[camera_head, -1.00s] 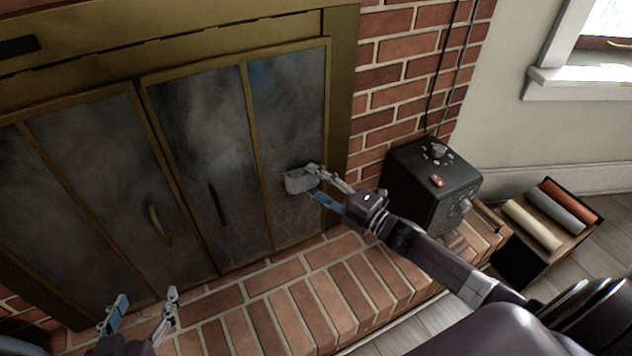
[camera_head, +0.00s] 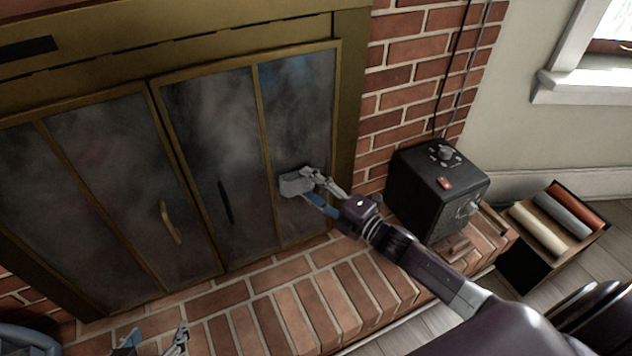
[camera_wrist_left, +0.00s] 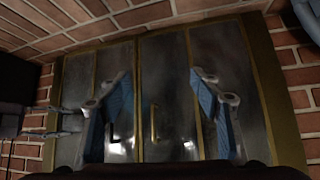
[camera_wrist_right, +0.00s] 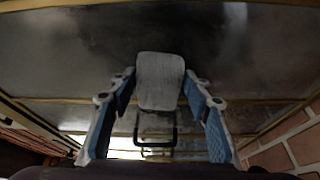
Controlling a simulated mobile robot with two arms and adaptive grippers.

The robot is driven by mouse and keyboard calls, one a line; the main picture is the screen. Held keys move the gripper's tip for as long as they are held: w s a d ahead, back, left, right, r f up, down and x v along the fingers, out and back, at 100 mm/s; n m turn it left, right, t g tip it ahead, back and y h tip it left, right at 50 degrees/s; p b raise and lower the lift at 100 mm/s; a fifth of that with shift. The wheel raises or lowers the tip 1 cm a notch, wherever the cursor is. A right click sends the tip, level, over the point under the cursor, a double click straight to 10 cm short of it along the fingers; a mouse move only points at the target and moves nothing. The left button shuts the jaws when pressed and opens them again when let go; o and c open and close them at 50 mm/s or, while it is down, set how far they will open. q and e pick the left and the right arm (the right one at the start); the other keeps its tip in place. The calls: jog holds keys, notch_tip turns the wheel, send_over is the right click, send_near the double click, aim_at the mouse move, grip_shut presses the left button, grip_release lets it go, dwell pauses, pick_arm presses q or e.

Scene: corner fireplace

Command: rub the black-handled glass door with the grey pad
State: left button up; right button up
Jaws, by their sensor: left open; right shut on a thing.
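The black-handled glass door (camera_head: 208,120) is the right-hand folding pair of smoky, streaked panels in a brass frame. Its black handle (camera_head: 225,202) is on the left panel. My right gripper (camera_head: 312,188) is shut on the grey pad (camera_head: 294,183), which is at the lower part of the right panel, close to the brass bar between the panels. The pad also shows between the fingers in the right wrist view (camera_wrist_right: 160,80). I cannot tell whether it touches the glass. My left gripper (camera_head: 152,343) is open and empty at the bottom edge, its fingers also seen in the left wrist view (camera_wrist_left: 160,85).
The left glass door has a brass handle (camera_head: 171,223). A brick hearth (camera_head: 275,310) runs below the doors. A black box with knobs (camera_head: 435,190) stands on it at the right, beside the brick wall. A crate of coloured rolls (camera_head: 553,225) is further right.

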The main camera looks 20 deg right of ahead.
aim_at(294, 191)
jog(key=shift+a, duration=0.2)
pick_arm(q)
jog(key=shift+g, duration=0.9)
jog(key=shift+s+a+f+p, duration=0.1)
jog(key=shift+s+a+f, duration=0.1)
jog(key=shift+s+f, duration=0.35)
jog(key=shift+s+a+f+p, duration=0.15)
jog(key=shift+s+a+f, duration=0.1)
jog(key=shift+s, duration=0.5)
jog(key=shift+s+a+f+p, duration=0.15)
jog(key=shift+s+f, duration=0.25)
jog(key=shift+s, duration=0.25)
pick_arm(e)
jog(key=shift+o, duration=0.2)
jog(key=shift+a, duration=1.85)
jog(key=shift+r, duration=0.1)
